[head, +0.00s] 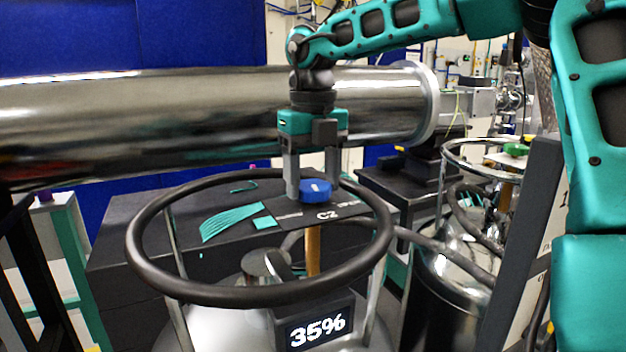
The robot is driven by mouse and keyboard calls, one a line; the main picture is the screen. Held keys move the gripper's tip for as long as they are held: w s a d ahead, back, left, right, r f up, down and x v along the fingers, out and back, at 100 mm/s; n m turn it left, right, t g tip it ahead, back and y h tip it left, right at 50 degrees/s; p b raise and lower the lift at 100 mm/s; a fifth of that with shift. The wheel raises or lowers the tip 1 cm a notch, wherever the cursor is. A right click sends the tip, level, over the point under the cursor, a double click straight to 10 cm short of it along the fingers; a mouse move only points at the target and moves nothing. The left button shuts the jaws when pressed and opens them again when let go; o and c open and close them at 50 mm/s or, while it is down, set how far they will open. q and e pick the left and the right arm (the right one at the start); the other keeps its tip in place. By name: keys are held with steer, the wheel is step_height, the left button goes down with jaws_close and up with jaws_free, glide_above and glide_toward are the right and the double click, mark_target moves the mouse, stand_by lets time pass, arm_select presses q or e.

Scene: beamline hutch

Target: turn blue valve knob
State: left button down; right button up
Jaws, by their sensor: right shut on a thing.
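The blue valve knob (315,191) sits on top of a brass-coloured stem (313,248), inside the dark ring handle of a metal vessel. My right gripper (313,186) comes down from above, and its two grey fingers are shut on the knob, one at each side. The near finger hides a little of the knob's left edge. A display (319,330) on the vessel below reads "35%". My left gripper is not in view.
The dark ring (138,262) surrounds the knob and stem. A large shiny pipe (200,125) runs behind my right gripper. A second vessel (450,265) with a green knob (515,150) stands at the right. A black table (120,240) lies behind the ring.

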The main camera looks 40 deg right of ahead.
mark_target(313, 185)
steer(key=m, duration=0.4)
steer(key=shift+m+b, duration=0.3)
steer(key=shift+m, duration=2.2)
steer(key=o, duration=1.1)
steer(key=shift+c, duration=0.2)
step_height(313, 185, up, 13)
steer(key=p, duration=0.2)
